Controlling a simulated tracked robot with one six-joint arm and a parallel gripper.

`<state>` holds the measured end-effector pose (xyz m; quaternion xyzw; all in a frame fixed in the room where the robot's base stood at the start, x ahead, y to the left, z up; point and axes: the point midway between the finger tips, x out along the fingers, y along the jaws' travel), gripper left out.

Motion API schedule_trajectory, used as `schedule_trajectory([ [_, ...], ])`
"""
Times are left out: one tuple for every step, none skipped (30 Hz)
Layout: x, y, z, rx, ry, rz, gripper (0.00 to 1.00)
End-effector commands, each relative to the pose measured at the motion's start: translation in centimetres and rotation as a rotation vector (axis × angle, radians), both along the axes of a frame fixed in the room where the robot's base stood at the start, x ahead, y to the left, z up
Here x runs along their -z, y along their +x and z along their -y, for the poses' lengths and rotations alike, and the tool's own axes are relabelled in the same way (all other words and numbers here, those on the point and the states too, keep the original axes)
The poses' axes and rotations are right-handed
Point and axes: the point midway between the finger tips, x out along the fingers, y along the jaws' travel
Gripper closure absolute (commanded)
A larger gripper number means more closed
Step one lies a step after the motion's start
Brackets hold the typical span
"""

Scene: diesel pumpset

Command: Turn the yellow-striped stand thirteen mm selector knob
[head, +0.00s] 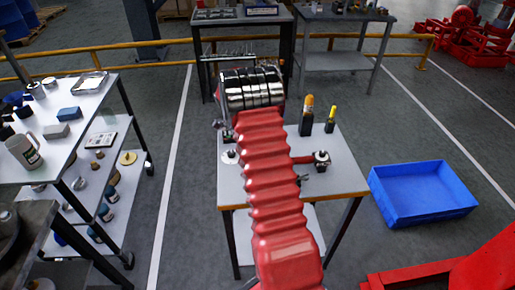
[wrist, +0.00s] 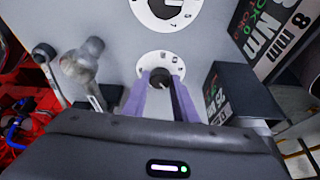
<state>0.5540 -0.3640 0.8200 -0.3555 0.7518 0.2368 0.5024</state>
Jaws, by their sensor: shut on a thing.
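In the wrist view a black selector knob (wrist: 161,76) sits at the middle of a white round dial (wrist: 160,57) with dark marks, on a grey panel. My gripper (wrist: 160,84) has its two purple fingers on either side of this knob, shut on it. The fingers and gripper body hide the dial's lower part. A second, larger white dial (wrist: 167,18) with a dark knob is partly cut off at the top. In the head view my arm hides this spot and the gripper; I cannot make out a yellow-striped stand.
In the wrist view, a dark lettered block (wrist: 228,95) stands close right of the fingers, and metal-headed tools (wrist: 85,65) stand left. In the head view, orange-topped (head: 307,117) and yellow-topped (head: 330,121) items stand on the table (head: 345,178). A blue bin (head: 422,190) lies right.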

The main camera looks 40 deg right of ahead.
Motion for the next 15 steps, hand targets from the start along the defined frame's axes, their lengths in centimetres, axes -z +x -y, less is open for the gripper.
schedule_trajectory([
  [0.06, -0.38, 0.22, 0.004, -0.001, -0.009, 0.97],
  [0.06, -0.39, 0.22, 0.004, -0.001, -0.009, 0.97],
  [0.07, -0.40, 0.21, 0.004, -0.001, -0.009, 0.97],
  [0.07, -0.40, 0.21, 0.004, -0.001, -0.009, 0.97],
  [0.07, -0.39, 0.21, 0.004, -0.001, -0.009, 0.97],
  [0.07, -0.40, 0.20, 0.003, -0.001, -0.009, 0.97],
  [0.08, -0.40, 0.20, 0.003, -0.001, -0.009, 0.97],
  [0.08, -0.40, 0.19, 0.003, 0.000, -0.010, 0.97],
  [0.08, -0.39, 0.18, 0.003, -0.001, -0.009, 0.72],
  [0.08, -0.37, 0.16, 0.003, 0.000, -0.008, 0.70],
  [0.08, -0.34, 0.14, 0.003, 0.000, -0.008, 0.67],
  [0.08, -0.30, 0.12, 0.001, 0.001, -0.007, 0.65],
  [0.07, -0.27, 0.11, 0.001, 0.000, -0.006, 0.62],
  [0.07, -0.24, 0.09, 0.001, 0.001, -0.006, 0.60],
  [0.06, -0.22, 0.08, 0.001, 0.000, -0.005, 0.58],
])
